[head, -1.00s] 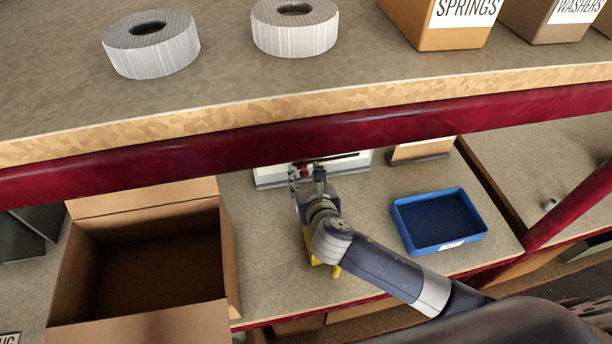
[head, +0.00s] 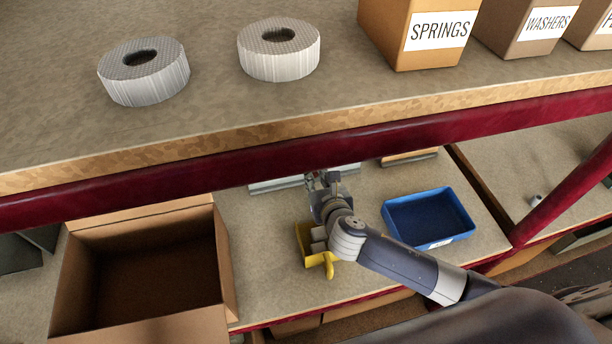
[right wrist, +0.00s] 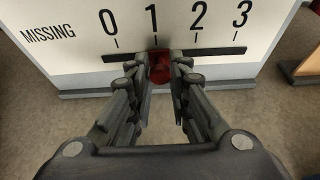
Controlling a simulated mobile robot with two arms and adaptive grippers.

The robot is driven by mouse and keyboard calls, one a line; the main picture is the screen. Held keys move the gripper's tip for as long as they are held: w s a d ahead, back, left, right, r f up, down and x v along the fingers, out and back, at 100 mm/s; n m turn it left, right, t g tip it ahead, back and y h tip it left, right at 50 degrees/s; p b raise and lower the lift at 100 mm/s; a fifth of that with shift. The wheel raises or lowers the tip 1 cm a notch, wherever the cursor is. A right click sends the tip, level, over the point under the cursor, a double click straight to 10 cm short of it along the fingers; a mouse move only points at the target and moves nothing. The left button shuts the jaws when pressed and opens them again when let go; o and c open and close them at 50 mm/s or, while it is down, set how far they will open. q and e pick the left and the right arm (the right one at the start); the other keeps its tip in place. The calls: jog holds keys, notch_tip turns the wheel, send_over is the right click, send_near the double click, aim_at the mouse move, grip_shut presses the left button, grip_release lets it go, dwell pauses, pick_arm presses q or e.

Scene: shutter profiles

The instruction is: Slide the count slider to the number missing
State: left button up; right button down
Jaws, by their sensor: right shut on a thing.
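The count board (right wrist: 80,45) is white, with the word MISSING and the numbers 0, 1, 2 and 3 above a dark horizontal slot (right wrist: 215,51). The red slider (right wrist: 159,66) sits in the slot below the number 1. My right gripper (right wrist: 160,60) is shut on the red slider, with a finger at each side of it. In the head view my right gripper (head: 318,180) is at the board's base (head: 276,186), and the shelf edge hides the board's upper part. My left gripper is not in view.
A blue tray (head: 432,243) lies right of my right arm. A yellow object (head: 304,243) is partly behind the arm. An open cardboard box (head: 228,265) stands at left. The red shelf beam (head: 150,183) crosses above; grey rings (head: 145,85) and bins (head: 405,55) stand on the upper shelf.

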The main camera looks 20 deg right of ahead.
jog(key=c, duration=1.5)
grip_release()
jog(key=shift+a, duration=0.1)
jog(key=shift+o, duration=0.2)
jog(key=v, duration=1.2)
